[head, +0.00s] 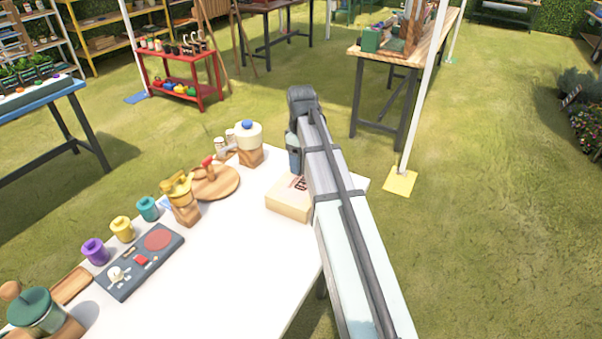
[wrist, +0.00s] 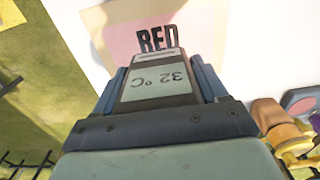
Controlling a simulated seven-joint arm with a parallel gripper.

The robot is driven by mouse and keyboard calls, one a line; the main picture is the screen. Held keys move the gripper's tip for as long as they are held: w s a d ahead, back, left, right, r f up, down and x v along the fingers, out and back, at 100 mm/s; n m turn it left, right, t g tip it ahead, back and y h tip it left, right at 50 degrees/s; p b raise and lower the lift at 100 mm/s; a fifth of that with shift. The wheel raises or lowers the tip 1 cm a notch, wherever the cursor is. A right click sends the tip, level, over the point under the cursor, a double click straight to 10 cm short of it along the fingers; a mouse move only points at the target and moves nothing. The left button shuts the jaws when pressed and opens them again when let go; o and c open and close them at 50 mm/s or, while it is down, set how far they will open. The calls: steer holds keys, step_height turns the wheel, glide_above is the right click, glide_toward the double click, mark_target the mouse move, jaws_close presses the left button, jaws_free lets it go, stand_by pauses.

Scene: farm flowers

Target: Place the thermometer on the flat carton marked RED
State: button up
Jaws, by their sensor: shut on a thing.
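The flat carton marked RED (head: 285,207) lies on the white table near its right edge. Its top with the black RED letters also shows in the wrist view (wrist: 205,30), with a pink surface. My gripper (wrist: 160,75) is shut on the thermometer (wrist: 158,88), a grey piece whose display reads 32 °C. In the wrist view the thermometer overlaps the near part of the carton, just below the letters. I cannot tell whether it touches the carton. In the head view my arm hides the thermometer and part of the carton.
The white table (head: 235,258) bears a white jar with a blue knob (head: 248,135), a round wooden board (head: 215,183), a yellow object on a wooden block (head: 180,195), a dark panel (head: 138,262) and several coloured pots. Bare tabletop lies left of the carton.

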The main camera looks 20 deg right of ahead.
steer(key=shift+f, duration=2.55)
steer(key=o, duration=1.1)
steer(key=shift+f, duration=0.1)
step_height(320, 180, up, 12)
steer(key=shift+r, duration=0.1)
